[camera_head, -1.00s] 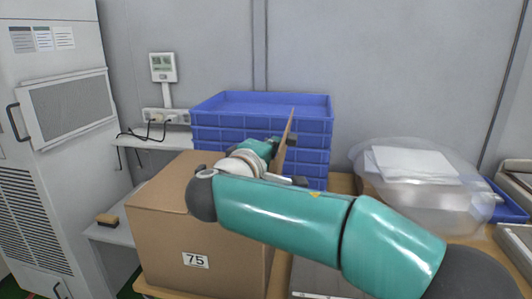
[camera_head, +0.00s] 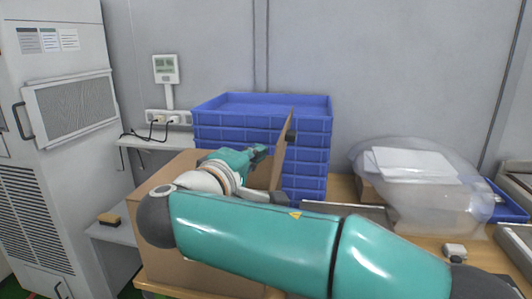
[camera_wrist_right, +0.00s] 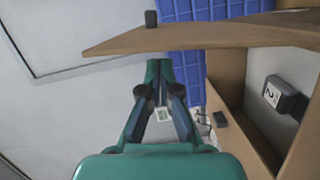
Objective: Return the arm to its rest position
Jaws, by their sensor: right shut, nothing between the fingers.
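My right arm is teal and crosses the front of the head view from lower right to left, then bends back over the open cardboard box (camera_head: 150,255). My right gripper (camera_head: 258,151) is shut and empty, beside the raised box flap (camera_head: 284,150). In the right wrist view the gripper (camera_wrist_right: 160,77) shows its fingers together with nothing between them. There the flap (camera_wrist_right: 215,38) runs across beyond the fingertips, and the box wall (camera_wrist_right: 235,75) is to the right. My left gripper is not in view.
Stacked blue crates (camera_head: 210,119) stand behind the box. A clear plastic bag (camera_head: 425,205) lies on the table at right, near a small white device (camera_head: 455,250). A dark block labelled 2 (camera_wrist_right: 285,97) shows at the box in the wrist view. A cabinet (camera_head: 60,150) stands at far left.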

